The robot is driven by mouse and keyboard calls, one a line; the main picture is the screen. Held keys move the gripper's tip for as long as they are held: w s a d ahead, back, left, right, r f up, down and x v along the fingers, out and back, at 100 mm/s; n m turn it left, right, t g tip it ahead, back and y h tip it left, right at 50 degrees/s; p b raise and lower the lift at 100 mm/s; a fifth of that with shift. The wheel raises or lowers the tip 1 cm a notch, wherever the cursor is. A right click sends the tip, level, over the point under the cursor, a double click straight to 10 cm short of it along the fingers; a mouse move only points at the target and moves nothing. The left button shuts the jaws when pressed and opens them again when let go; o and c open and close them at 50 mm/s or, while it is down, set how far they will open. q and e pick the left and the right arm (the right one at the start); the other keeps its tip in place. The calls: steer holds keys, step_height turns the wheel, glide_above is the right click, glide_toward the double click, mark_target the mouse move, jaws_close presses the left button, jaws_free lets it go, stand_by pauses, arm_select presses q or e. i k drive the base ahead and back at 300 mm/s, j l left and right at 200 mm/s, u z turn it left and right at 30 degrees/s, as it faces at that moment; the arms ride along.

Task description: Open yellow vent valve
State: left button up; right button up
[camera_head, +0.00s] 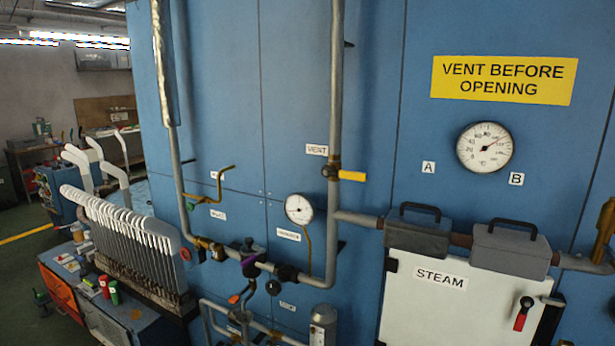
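The yellow vent valve (351,176) sits on the vertical grey pipe, just below and right of the VENT label (316,150). Its yellow lever points to the right, crosswise to the pipe. The brass-coloured valve body (332,171) is around the pipe. A pressure gauge (299,208) is lower left of it, and a larger round °C gauge (485,147) is on the panel to the right. Neither of my grippers is in view.
A white STEAM door (440,303) with a red-handled latch (521,317) is at lower right. Two grey boxes with black handles (512,248) sit above it. Floor shows at far left.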

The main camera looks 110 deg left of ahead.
mark_target(327, 172)
steer(key=u, duration=3.35)
